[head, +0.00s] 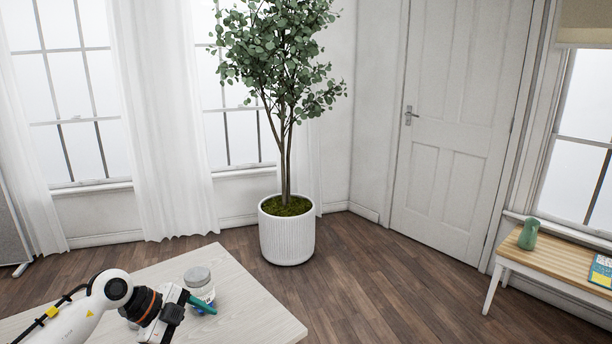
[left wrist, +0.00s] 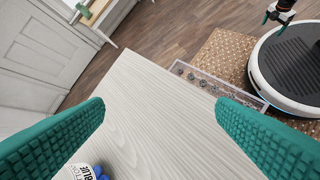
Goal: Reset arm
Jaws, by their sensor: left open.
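My left gripper (head: 200,305) is above the pale wooden table (head: 255,310) in the head view, close in front of a jar. In the left wrist view its two teal ribbed fingers stand wide apart, and the space between them (left wrist: 160,122) is empty above the tabletop.
The jar (head: 199,281) has a grey lid and stands on the table. A shallow tray (left wrist: 240,91) with several small round items lies beside a patterned mat (left wrist: 222,56). A potted tree (head: 287,240) and a bench (head: 555,262) with a green vase (head: 528,235) stand beyond.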

